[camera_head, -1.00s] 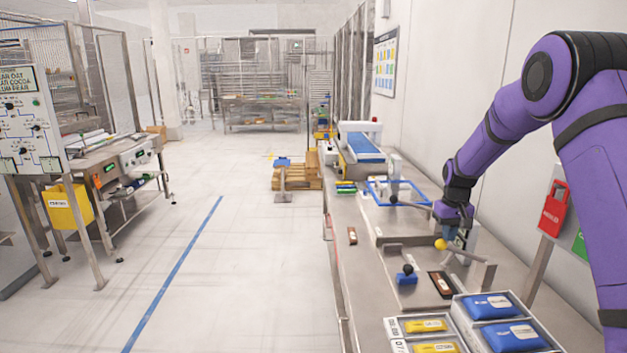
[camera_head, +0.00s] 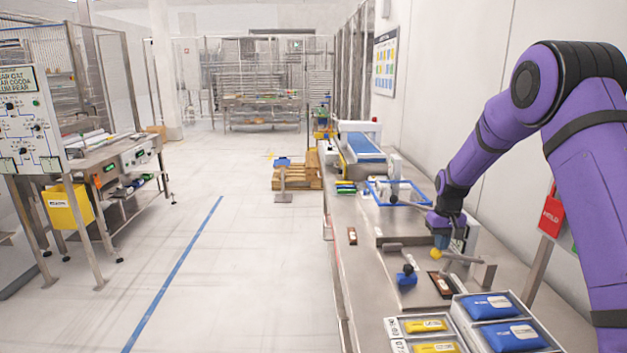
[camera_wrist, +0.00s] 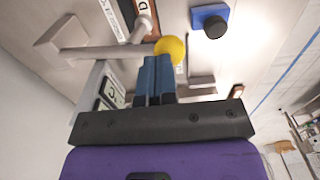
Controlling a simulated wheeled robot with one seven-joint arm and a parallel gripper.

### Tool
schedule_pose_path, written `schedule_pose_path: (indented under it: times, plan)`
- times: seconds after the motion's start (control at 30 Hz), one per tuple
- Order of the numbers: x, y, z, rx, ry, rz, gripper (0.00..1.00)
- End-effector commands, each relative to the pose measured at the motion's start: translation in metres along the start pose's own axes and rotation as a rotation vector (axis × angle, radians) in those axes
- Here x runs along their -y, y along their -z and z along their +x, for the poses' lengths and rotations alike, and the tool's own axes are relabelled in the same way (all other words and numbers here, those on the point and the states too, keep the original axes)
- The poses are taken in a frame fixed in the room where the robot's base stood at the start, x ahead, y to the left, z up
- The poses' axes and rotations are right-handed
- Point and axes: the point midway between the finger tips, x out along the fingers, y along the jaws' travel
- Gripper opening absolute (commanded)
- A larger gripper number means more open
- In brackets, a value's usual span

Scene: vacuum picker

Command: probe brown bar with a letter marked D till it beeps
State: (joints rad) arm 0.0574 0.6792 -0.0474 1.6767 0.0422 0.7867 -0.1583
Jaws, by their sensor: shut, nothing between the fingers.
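A brown bar (camera_head: 441,284) with a white label lies on the bench below a metal lever. In the wrist view the brown bar (camera_wrist: 124,14) is at the top, and a label marked D shows beside the lever. The lever's yellow ball knob (camera_head: 436,254) is directly under my gripper (camera_head: 441,241). In the wrist view my gripper (camera_wrist: 157,60) has its blue fingers together and empty, with the tips at the yellow knob (camera_wrist: 170,47); they appear to touch it. A small digital display (camera_wrist: 112,92) is left of the fingers; its reading is unclear.
A blue block with a black knob (camera_head: 407,278) stands left of the bar. A second brown bar (camera_head: 352,236) lies farther back by the bench's left edge. Trays of blue and yellow packs (camera_head: 462,318) fill the front. A blue frame (camera_head: 400,203) stands behind.

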Motion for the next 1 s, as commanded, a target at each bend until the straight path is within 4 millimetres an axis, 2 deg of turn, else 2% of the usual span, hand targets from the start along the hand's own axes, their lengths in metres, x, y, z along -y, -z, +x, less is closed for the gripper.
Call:
schedule_pose_path:
  times: [0.43,0.8,1.0]
  plan:
    - [0.002,0.000,0.005,0.000,0.000,0.000,0.00]
    - [0.008,0.000,0.021,0.000,0.000,-0.001,0.00]
    - [0.009,0.000,0.023,0.000,0.000,0.000,0.00]
